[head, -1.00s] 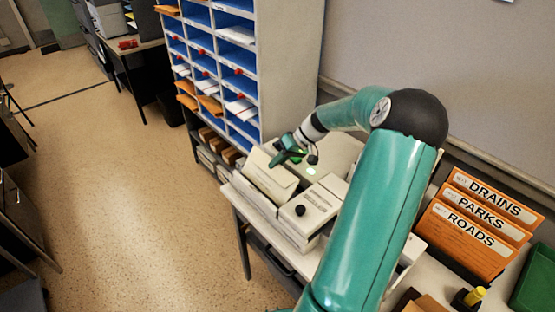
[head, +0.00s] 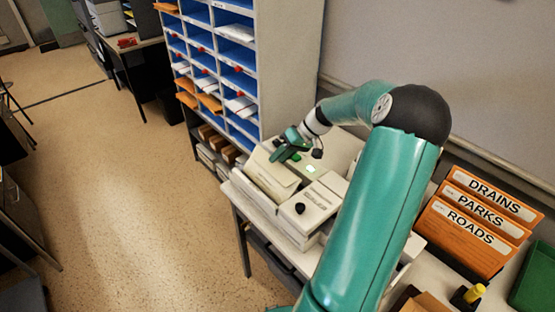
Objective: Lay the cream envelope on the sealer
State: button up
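The cream envelope (head: 268,180) lies, slightly tilted, over the left part of the pale sealer (head: 319,204), beside its raised block with a black knob. A small green light glows on the unit behind it. My gripper (head: 280,155) is green and dark, just at the far edge of the envelope. The fingers are small and seen from behind, so I cannot tell whether they grip the envelope or only stand beside it. How the envelope rests underneath is hidden.
A pigeonhole rack (head: 287,80) with blue slots stands close behind the sealer. Orange folders (head: 468,225) stand on the right of the table, near a yellow-capped item (head: 474,293) and a green tray (head: 537,283). The floor at left is open.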

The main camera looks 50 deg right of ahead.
jog(key=v, duration=1.2)
jog(key=w+a+r+n+g+h, duration=0.1)
jog(key=w+a+r+g+h, duration=0.15)
jog(key=a, duration=0.95)
jog(key=w+a+r+g+h, duration=0.1)
jog(key=w+a+r, duration=0.15)
jog(key=a, duration=0.85)
jog(key=s+a+r+n+t+h, duration=0.1)
jog(key=s+a+t, duration=0.1)
jog(key=s+a, duration=0.4)
jog(key=s+a+r+t+h, duration=0.1)
jog(key=s+a, duration=0.6)
jog(key=a, duration=0.8)
jog(key=shift+r+n+t, duration=0.35)
jog(key=shift+r+n, duration=0.05)
jog(key=shift+r, duration=0.05)
jog(key=shift+d+h, duration=0.2)
jog(key=shift+h, duration=0.05)
